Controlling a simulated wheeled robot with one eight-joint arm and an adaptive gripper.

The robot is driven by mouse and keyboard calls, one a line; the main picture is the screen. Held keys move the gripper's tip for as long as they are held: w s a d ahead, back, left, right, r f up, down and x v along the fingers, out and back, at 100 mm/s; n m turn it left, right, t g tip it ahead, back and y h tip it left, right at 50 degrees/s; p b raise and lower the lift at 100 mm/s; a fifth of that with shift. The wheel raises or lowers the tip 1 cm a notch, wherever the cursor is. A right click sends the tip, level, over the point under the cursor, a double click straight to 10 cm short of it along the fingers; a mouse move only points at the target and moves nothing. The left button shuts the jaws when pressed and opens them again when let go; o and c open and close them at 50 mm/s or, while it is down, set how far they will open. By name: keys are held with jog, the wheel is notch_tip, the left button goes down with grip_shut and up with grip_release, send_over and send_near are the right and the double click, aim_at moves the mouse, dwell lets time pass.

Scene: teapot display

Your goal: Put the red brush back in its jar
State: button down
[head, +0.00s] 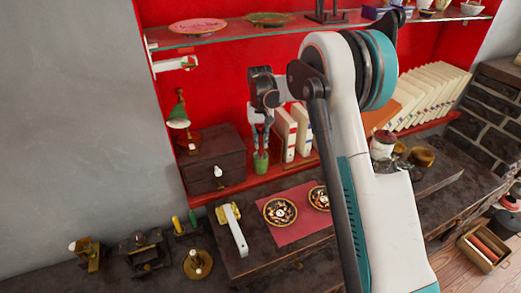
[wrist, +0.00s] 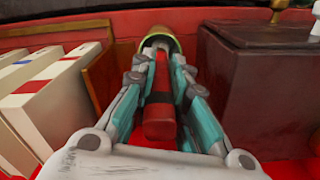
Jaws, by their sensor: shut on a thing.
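My gripper (head: 262,145) points down at the red shelf, just above a small green jar (head: 260,165). In the wrist view my gripper (wrist: 162,75) is shut on the red brush (wrist: 159,112), with a teal finger on either side of its handle. The brush's far end lies within the outline of the jar, whose yellow-green rim (wrist: 176,48) shows past the fingertips. I cannot tell how far the brush reaches into the jar. In the head view the fingers hide the brush.
A dark wooden box (head: 213,160) stands close left of the jar, and white books (head: 285,133) stand close right. A glass shelf (head: 235,30) with plates is above. In front is a bench with a red mat (head: 298,233) and saucers.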

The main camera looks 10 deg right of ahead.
aim_at(261, 156)
jog(key=shift+f+b, duration=0.35)
jog(key=shift+f, duration=1.45)
jog(key=shift+f, duration=0.15)
jog(key=c, duration=1.6)
grip_release()
